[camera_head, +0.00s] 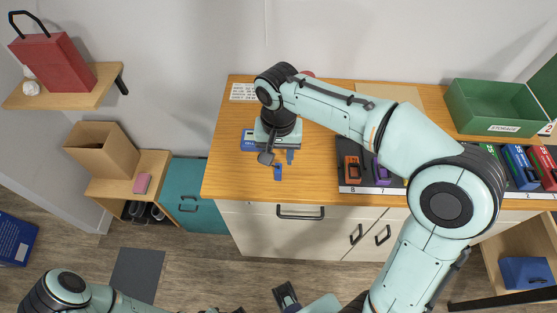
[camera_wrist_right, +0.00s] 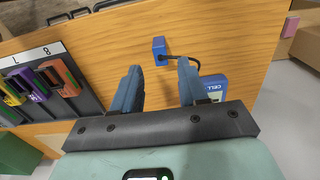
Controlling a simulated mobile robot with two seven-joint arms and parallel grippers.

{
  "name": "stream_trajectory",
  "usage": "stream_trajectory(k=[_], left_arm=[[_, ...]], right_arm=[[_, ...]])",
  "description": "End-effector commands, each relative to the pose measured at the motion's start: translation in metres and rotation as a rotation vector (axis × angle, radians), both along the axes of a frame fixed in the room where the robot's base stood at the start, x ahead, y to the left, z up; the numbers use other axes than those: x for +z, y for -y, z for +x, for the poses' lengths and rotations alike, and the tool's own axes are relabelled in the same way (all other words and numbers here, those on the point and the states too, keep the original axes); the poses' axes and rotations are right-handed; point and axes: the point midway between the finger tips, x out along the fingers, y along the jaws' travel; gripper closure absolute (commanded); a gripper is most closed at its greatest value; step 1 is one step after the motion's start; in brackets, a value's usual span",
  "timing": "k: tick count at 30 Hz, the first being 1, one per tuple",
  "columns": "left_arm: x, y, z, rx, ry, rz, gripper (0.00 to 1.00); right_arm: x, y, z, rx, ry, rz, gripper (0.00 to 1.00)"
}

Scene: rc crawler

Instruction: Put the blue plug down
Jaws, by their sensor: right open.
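The blue plug (camera_head: 278,172) lies on the wooden worktop near its front edge. In the right wrist view the blue plug (camera_wrist_right: 158,47) rests on the wood beyond the fingertips, with a black cable running from it behind the right-hand finger. My right gripper (camera_wrist_right: 158,75) is open, with nothing between its fingers. In the head view the right gripper (camera_head: 278,157) is over the worktop just behind the plug, apart from it. A blue device marked CELL (camera_wrist_right: 213,86) lies nearby, partly hidden.
A dark rack (camera_head: 352,188) with numbered slots holds several coloured packs to the right. A green storage bin (camera_head: 497,108) stands at the back right. An open drawer (camera_head: 492,256) juts out at the lower right. The worktop left of the plug is clear.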

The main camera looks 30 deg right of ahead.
Motion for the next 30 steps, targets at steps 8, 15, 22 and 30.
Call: stream_trajectory(k=[8,15,22,30], left_arm=[[0.013,0.0,0.006,0.0,0.007,0.0,0.52],[0.016,0.0,0.007,0.0,0.008,0.0,0.52],[0.016,0.0,0.007,0.0,0.008,0.0,0.52],[0.016,0.0,0.007,0.0,0.008,0.0,0.52]], right_arm=[[0.057,0.0,0.001,0.001,0.004,0.001,0.57],[0.073,0.0,0.0,0.001,0.001,0.0,0.57],[0.073,0.0,0.0,0.001,0.001,0.001,0.57],[0.073,0.0,0.0,0.001,0.0,0.0,0.57]])
